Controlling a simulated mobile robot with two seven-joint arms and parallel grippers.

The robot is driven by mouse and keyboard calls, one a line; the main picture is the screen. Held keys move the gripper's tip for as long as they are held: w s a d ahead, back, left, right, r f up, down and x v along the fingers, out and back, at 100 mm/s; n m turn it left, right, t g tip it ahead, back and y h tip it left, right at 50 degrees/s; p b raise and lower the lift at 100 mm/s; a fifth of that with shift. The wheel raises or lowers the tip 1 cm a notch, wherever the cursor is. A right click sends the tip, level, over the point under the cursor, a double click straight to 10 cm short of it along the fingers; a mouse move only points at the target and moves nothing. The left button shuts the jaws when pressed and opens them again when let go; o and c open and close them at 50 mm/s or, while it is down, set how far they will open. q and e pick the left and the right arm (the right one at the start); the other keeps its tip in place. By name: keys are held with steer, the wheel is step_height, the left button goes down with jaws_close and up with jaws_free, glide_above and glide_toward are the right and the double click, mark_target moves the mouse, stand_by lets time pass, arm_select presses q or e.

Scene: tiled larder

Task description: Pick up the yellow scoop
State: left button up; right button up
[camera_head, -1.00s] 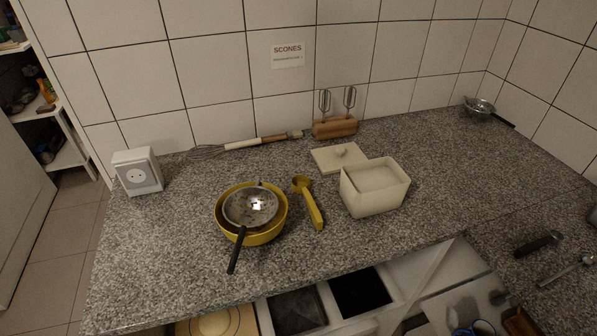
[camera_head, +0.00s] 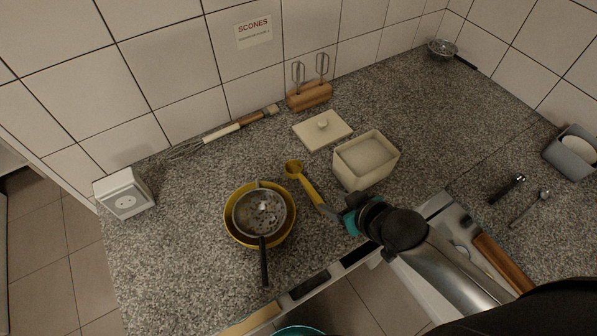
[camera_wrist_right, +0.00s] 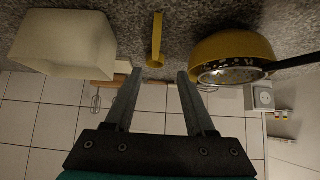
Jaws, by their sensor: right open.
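The yellow scoop (camera_head: 308,188) lies on the granite counter between the yellow bowl (camera_head: 232,232) and the cream box (camera_head: 365,160). Its round cup points to the back and its handle to the front. My right gripper (camera_head: 338,212) is at the front end of the handle in the head view, partly hiding it. In the right wrist view the two fingers (camera_wrist_right: 157,74) are apart with nothing between them, and the scoop (camera_wrist_right: 157,40) shows beyond the tips, lined up with the gap.
A metal strainer (camera_head: 259,212) rests in the yellow bowl, its black handle sticking out to the front. The box lid (camera_head: 322,130) lies behind the box.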

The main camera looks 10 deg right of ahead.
steer(key=b, duration=0.1)
glide_toward(312, 190)
steer(key=x, duration=0.4)
steer(key=shift+s+a, duration=0.25)
steer(key=shift+a, duration=0.1)
steer(key=shift+x, duration=0.85)
steer(key=x, duration=0.1)
steer(key=b+x, duration=0.1)
steer(key=x, duration=0.1)
steer(key=shift+w+d+f, duration=0.2)
steer(key=shift+w+d, duration=0.05)
steer(key=shift+w, duration=0.1)
steer(key=shift+w+a+f+b, duration=0.15)
steer(key=shift+w+f+b, duration=0.15)
steer(key=shift+w+f, duration=0.1)
steer(key=shift+c, duration=0.3)
jaws_close()
